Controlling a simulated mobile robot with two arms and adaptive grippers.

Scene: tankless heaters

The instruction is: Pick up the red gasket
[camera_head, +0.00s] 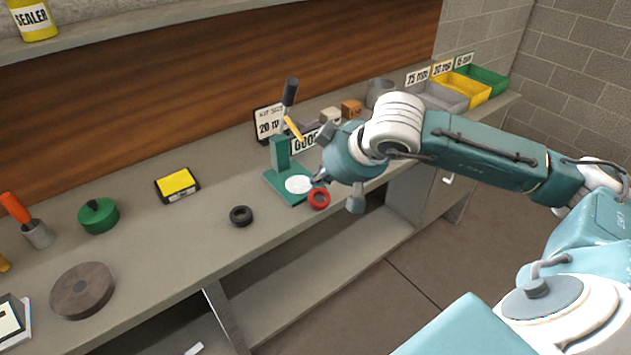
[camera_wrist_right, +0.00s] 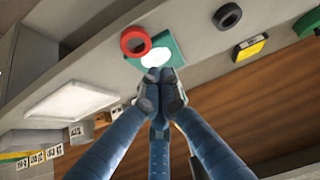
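The red gasket (camera_head: 319,198) is a thick ring lying near the bench's front edge, at the front right corner of the green press base (camera_head: 281,188). It also shows in the wrist view (camera_wrist_right: 127,42), partly over the edge of that base. My right gripper (camera_head: 320,180) is just above and behind the gasket, apart from it. In the wrist view its blue fingers (camera_wrist_right: 160,80) come together at the tips, with nothing seen between them. The gasket is outside the fingers. My left gripper is out of view.
The press has an upright lever (camera_head: 290,92) and a white disc (camera_head: 298,184) on its base. A black ring (camera_head: 241,215) lies to the left. A yellow-topped box (camera_head: 177,184) and green round part (camera_head: 98,215) stand farther left. Bins (camera_head: 465,88) stand at the far right.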

